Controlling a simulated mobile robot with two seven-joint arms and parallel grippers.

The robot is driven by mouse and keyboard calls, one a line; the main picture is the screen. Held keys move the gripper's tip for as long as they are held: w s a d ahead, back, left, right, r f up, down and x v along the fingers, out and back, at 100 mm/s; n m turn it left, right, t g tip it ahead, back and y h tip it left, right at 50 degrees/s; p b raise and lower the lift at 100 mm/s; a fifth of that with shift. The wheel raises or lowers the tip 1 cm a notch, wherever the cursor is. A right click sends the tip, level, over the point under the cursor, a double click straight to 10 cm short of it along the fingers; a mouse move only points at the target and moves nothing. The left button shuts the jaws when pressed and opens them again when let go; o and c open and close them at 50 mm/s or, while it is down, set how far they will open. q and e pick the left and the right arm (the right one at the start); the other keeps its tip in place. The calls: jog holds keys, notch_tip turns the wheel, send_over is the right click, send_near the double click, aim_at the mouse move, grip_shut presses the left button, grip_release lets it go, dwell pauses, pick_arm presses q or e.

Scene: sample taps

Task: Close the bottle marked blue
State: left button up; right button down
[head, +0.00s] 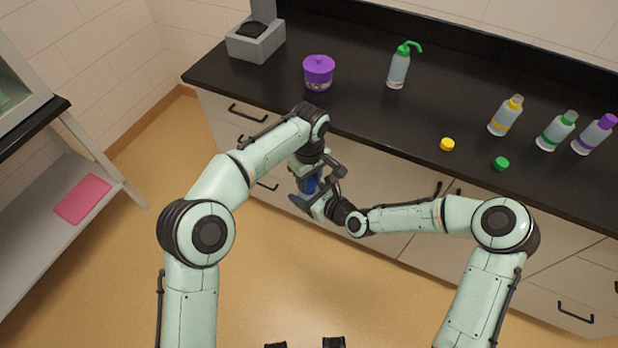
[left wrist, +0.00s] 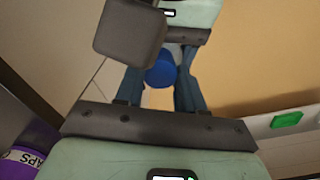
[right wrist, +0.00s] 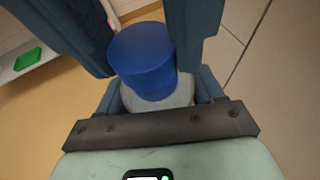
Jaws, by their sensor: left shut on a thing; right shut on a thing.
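The blue cap (right wrist: 142,55) sits over the top of a pale, clear bottle (right wrist: 165,99) in the right wrist view. The cap also shows in the left wrist view (left wrist: 161,71) and, small, in the head view (head: 311,184). My left gripper (left wrist: 160,88) is shut on the blue cap. My right gripper (right wrist: 158,88) is shut on the bottle below the cap. Both grippers meet in the air in front of the counter. The fingers hide most of the bottle; I cannot tell how tightly the cap sits.
On the black counter (head: 440,103) stand a purple pot (head: 318,74), a green-topped wash bottle (head: 398,70) and bottles marked yellow (head: 501,121), green (head: 553,135) and purple (head: 591,139). A yellow cap (head: 447,144) and a green cap (head: 501,163) lie near the front edge.

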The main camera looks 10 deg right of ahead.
pick_arm(q)
jog(key=m, duration=0.6)
jog(key=o, duration=1.1)
jog(key=shift+o, duration=0.2)
jog(key=shift+r, duration=0.1)
jog(key=shift+r, duration=2.15)
